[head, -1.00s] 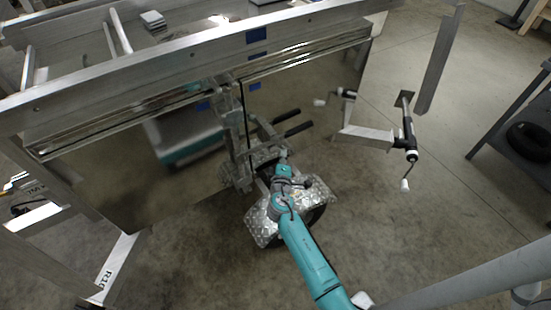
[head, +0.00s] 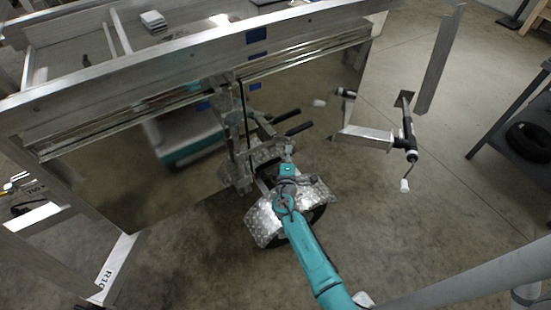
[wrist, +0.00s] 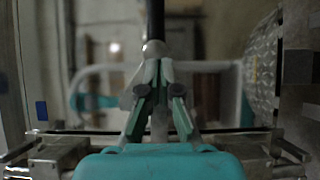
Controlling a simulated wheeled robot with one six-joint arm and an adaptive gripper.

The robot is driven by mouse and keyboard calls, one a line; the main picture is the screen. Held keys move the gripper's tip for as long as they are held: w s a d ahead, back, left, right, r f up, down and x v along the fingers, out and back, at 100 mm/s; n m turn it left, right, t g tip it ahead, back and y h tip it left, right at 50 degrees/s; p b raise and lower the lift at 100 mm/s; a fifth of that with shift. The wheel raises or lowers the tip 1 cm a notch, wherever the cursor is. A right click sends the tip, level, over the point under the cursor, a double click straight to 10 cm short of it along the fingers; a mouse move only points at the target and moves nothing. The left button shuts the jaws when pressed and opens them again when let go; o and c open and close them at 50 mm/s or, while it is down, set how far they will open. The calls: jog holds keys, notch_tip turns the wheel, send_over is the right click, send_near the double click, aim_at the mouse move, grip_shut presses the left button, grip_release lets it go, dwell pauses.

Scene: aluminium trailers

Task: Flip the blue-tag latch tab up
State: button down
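A blue tag also shows at the left of the wrist view (wrist: 41,110). I cannot make out which metal part is the latch tab. My gripper (wrist: 158,68) has its fingertips together. It points at a rounded grey knob with a black rod (wrist: 154,25) above it; I cannot tell whether they touch. In the head view my gripper (head: 288,146) is beside the black-handled latch hardware (head: 285,120).
A diamond-plate fender (head: 265,222) over a wheel lies beneath my arm. A jack with a white crank handle (head: 408,150) stands to the right. A dark table with a tyre (head: 530,140) is at the far right. Open concrete floor lies between.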

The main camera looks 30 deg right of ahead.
jog(key=shift+d+r, duration=0.85)
jog(key=s+a+f, duration=0.5)
jog(key=s+a, duration=0.3)
jog(key=shift+s+a+f, duration=0.25)
jog(key=shift+s+a, duration=0.05)
jog(key=shift+s, duration=0.05)
jog(key=a+f+n, duration=0.1)
jog(key=a, duration=0.8)
jog(key=shift+a+n+t+h, duration=0.15)
jog(key=shift+n+t+h, duration=0.15)
jog(key=shift+t, duration=0.1)
